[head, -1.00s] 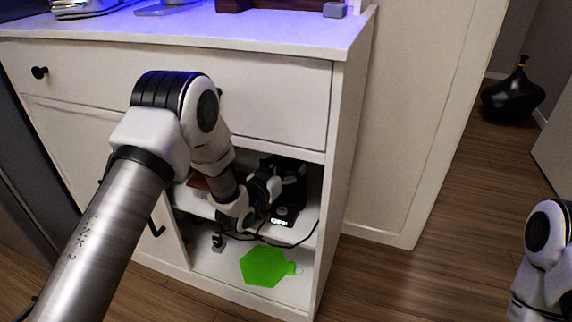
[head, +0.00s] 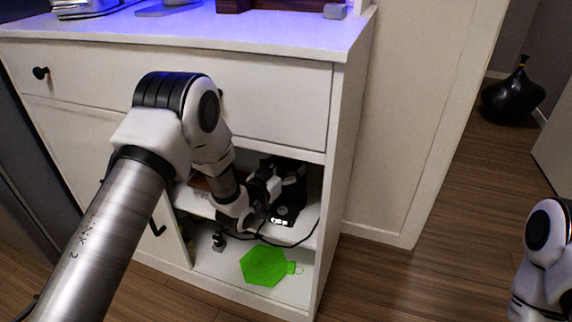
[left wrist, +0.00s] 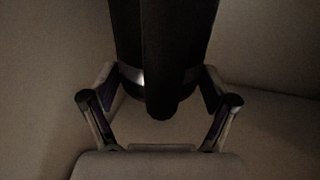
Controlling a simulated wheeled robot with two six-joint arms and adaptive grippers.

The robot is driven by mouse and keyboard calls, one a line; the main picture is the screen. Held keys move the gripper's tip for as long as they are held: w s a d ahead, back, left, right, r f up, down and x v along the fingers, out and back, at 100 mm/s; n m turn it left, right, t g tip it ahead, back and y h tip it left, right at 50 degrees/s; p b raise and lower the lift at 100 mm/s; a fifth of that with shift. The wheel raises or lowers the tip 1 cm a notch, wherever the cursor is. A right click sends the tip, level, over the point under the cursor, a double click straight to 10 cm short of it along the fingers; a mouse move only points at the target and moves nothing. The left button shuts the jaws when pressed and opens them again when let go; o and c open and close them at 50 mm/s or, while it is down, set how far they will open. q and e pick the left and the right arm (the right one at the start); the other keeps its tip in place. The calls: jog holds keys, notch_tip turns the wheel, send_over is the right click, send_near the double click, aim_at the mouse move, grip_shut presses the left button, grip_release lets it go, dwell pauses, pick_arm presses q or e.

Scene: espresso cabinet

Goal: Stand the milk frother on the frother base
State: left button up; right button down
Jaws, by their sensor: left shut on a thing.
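The milk frother is a dark, tall body with a handle-like bar down its near side. It fills the middle of the left wrist view (left wrist: 190,40). My left gripper (left wrist: 163,85) has a finger on each side of it and is shut on it. In the head view my left gripper (head: 264,190) is inside the open cabinet, with the dark frother (head: 292,177) just beyond it. A black base with a small lit label (head: 283,214) sits on the upper shelf under the frother. I cannot tell whether frother and base touch. My right gripper is out of view.
The shelf (head: 307,222) is tight, between the cabinet's right side wall (head: 337,170) and the drawer (head: 270,110) above. A black cable hangs over the shelf edge. A green hexagonal piece (head: 265,266) lies on the lower shelf.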

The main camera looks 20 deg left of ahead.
pick_arm(q)
jog(key=shift+f+b, duration=0.4)
jog(key=shift+f, duration=0.1)
jog(key=o, duration=1.5)
jog(key=shift+o, duration=0.2)
jog(key=shift+f, duration=0.1)
jog(key=p+v, duration=0.3)
jog(key=v, duration=0.8)
